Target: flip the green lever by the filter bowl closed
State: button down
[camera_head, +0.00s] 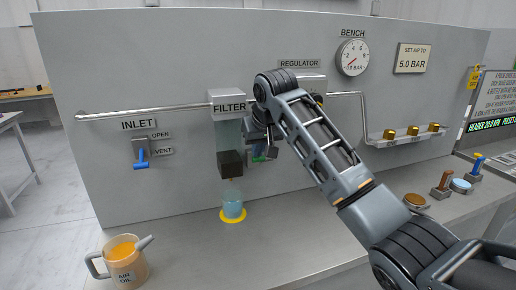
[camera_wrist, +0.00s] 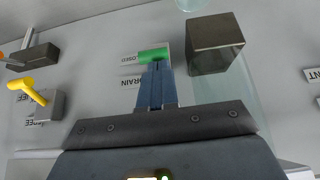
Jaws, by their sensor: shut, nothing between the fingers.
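The green lever (camera_wrist: 153,55) sticks out from the panel beside the DRAIN label in the wrist view, with a partly covered CLOSED label at its left. My gripper (camera_wrist: 156,68) is shut with nothing held. Its fingertips overlap the lower edge of the lever in that view; I cannot tell whether they touch. The clear filter bowl (camera_wrist: 218,82) and its dark block (camera_wrist: 215,42) are to the right. In the head view, my gripper (camera_head: 260,146) is just right of the dark block (camera_head: 231,164), hiding most of the green lever (camera_head: 258,158).
The INLET blue lever (camera_head: 140,155) is at left. An oil jug (camera_head: 124,262) stands at the front left. A yellow handle (camera_wrist: 33,90) shows left in the wrist view.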

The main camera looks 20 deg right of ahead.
jog(key=shift+s+f+t, duration=0.15)
jog(key=shift+f+t, duration=0.1)
jog(key=shift+t, duration=0.05)
jog(key=shift+s+f+t+b, duration=0.2)
jog(key=shift+t+b, duration=0.1)
jog(key=shift+b, duration=0.2)
notch_tip(320, 180, down, 6)
jog(key=s+t+b, duration=0.2)
jog(key=t+b, duration=0.6)
jog(key=b, duration=0.2)
jog(key=shift+b, duration=0.4)
jog(key=shift+f, duration=0.35)
jog(key=shift+s, duration=0.1)
